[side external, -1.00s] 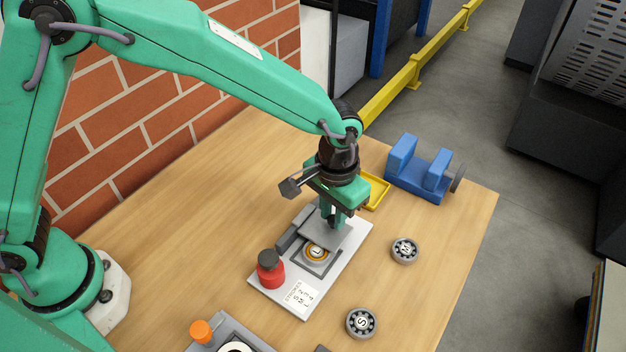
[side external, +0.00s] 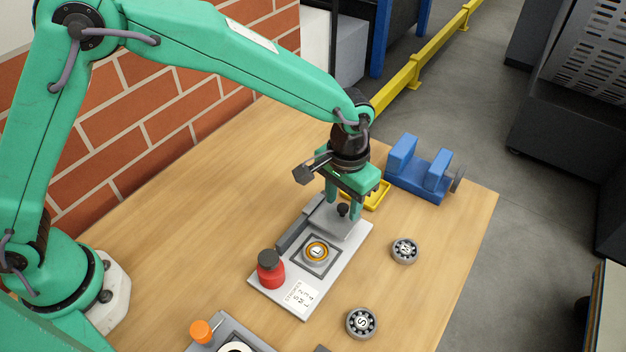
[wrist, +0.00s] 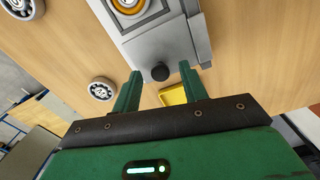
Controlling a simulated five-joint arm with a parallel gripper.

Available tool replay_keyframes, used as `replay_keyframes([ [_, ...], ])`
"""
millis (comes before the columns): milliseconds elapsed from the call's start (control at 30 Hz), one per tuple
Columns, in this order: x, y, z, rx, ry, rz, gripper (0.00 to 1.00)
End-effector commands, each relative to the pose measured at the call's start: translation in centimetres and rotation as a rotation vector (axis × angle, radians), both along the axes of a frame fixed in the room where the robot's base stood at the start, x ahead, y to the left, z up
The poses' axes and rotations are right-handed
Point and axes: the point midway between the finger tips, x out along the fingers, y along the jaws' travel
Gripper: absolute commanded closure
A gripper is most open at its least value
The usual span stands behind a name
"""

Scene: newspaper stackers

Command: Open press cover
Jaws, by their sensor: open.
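The press is a pale grey base plate (side external: 338,268) on the wooden table. Its flat grey cover (side external: 332,226) sits at the plate's far end, clear of the round bearing marked L (side external: 316,251), which lies exposed in a square recess. A black knob (side external: 343,210) stands up from the cover. My gripper (side external: 343,204) is open above the cover, its two green fingers apart. In the wrist view, the black knob (wrist: 160,72) lies between the fingertips of my gripper (wrist: 160,67), with a gap on each side.
A red, dark-topped bottle (side external: 270,270) stands on the plate's near left part. Loose bearings M (side external: 404,250) and S (side external: 361,322) lie to the right. A yellow tray (side external: 379,196) and blue vise (side external: 420,178) are behind. The table's left side is clear.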

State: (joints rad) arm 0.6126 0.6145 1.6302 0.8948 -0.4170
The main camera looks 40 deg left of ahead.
Motion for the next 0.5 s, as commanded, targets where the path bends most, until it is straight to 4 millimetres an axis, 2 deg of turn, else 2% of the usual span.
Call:
replay_keyframes([
  [267,0.0,0.0,1.0,0.0,0.0,0.0,0.57],
  [500,0.0,0.0,3.9,-0.002,-0.003,0.0,0.57],
])
